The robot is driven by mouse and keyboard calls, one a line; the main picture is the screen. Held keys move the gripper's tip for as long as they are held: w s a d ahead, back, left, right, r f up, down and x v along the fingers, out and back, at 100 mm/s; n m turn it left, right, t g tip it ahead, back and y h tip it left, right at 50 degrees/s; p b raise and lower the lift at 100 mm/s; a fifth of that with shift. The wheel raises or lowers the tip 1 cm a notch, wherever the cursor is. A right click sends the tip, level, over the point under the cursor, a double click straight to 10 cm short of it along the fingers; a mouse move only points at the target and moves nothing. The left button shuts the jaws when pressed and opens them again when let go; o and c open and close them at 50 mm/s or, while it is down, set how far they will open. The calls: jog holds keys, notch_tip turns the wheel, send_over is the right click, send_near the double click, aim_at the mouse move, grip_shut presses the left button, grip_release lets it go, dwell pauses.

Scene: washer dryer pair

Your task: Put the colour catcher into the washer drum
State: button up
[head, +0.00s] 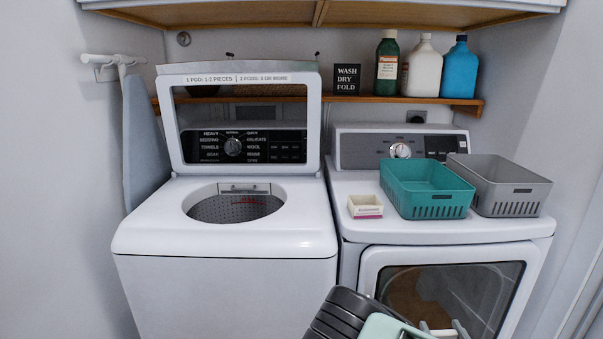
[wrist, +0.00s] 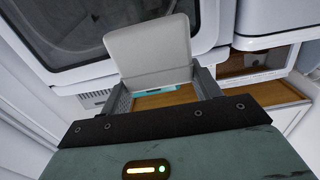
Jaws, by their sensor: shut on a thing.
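The colour catcher (wrist: 150,48) looks like a pale, flat, slightly curved sheet in the wrist view. My gripper (wrist: 162,88) is shut on its lower end, one finger on each side, and the sheet stands out beyond the fingertips. In the head view my gripper (head: 442,329) is at the bottom edge, low in front of the dryer door, partly cut off. The washer (head: 225,270) stands at left with its lid (head: 246,78) raised. Its round opening shows the perforated metal drum (head: 215,209), with a small red thing inside. The drum's bottom is hidden.
The dryer (head: 350,240) stands right of the washer, its door (head: 370,272) apparently shut. On its top are a small white box (head: 365,206), a teal basket (head: 438,200) and a grey basket (head: 515,190). A shelf (head: 365,99) above holds bottles. Space above the drum opening is clear.

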jog(key=s+f, duration=0.1)
jog(key=s, duration=0.5)
jog(key=shift+f, duration=0.4)
jog(key=shift+w+d+r, duration=0.1)
jog(key=shift+w+d, duration=0.05)
jog(key=shift+d, duration=0.05)
jog(key=shift+a, duration=0.15)
dwell(0.6)
dwell(0.4)
dwell(0.3)
